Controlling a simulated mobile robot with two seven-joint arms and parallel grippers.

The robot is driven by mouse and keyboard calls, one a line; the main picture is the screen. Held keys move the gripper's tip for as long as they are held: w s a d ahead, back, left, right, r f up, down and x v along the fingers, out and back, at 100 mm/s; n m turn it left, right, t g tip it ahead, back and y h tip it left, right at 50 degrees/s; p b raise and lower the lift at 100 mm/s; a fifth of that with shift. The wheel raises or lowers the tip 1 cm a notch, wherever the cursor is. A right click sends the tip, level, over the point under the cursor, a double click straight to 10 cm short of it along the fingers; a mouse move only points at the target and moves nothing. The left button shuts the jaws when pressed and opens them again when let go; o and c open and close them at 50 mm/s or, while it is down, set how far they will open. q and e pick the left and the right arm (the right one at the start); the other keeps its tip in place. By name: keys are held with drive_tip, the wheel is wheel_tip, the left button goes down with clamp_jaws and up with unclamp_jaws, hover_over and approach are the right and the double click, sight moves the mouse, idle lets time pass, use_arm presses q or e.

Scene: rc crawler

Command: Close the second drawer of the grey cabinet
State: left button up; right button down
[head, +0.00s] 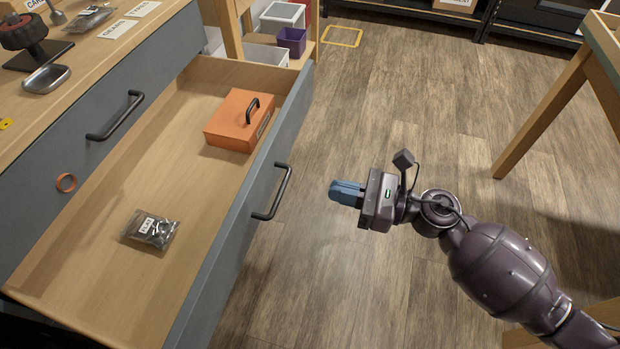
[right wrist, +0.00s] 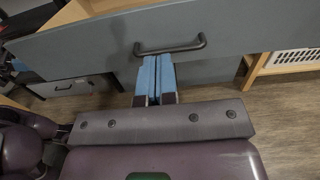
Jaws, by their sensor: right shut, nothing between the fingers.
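The grey cabinet has a drawer (head: 110,250) pulled far out, with a light wood inside and a grey front that carries a black bar handle (head: 272,192). My left gripper is not in view.
The cabinet top (head: 75,60) holds a dark red knob device, a metal dish and labels. A purple bin (head: 292,41) and white bins stand on a low shelf behind. A wooden table leg (head: 540,115) stands at right. Wood floor (head: 420,90) beyond the gripper is clear.

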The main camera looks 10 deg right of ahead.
sight(259, 172)
drive_tip(key=x, duration=1.3)
drive_tip(key=shift+w+a+r, duration=0.1)
drive_tip(key=shift+a, duration=0.05)
